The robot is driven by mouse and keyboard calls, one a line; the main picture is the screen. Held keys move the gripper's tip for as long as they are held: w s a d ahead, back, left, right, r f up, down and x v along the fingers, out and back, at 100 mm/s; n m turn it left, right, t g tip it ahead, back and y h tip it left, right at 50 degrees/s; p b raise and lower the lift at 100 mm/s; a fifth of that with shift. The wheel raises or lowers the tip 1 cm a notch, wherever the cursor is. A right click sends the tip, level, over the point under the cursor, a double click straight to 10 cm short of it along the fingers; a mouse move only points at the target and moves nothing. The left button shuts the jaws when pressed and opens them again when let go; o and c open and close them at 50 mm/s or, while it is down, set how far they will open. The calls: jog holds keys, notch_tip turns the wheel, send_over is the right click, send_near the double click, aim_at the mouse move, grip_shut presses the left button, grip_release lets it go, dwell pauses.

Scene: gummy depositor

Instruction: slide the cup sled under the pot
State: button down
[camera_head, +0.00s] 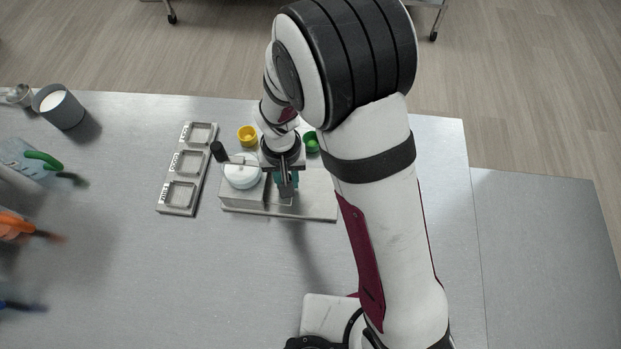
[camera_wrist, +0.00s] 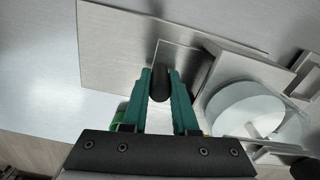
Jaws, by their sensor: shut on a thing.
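The depositor stands on a flat metal base plate (camera_head: 318,208); its round white pot (camera_head: 240,176) sits at the left end, above a grey block. In the wrist view the pot (camera_wrist: 245,108) is at the right. My gripper (camera_head: 287,184) is over the base plate, right of the pot. In the wrist view its teal fingers (camera_wrist: 160,88) are shut on a black knob (camera_wrist: 160,82), which appears to be the cup sled's handle. The sled's metal plate (camera_wrist: 178,58) lies beside the pot, partly hidden by the fingers. I cannot make out a cup on it.
A yellow cup (camera_head: 247,134) and a green cup (camera_head: 311,141) stand behind the depositor. A black-ended lever (camera_head: 218,151) projects at the pot's left. A labelled three-slot tray (camera_head: 188,168) lies further left.

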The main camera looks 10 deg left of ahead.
jog(key=shift+a, duration=0.3)
jog(key=c, duration=0.7)
grip_release()
notch_tip(320, 180, up, 16)
jog(key=shift+f, duration=0.1)
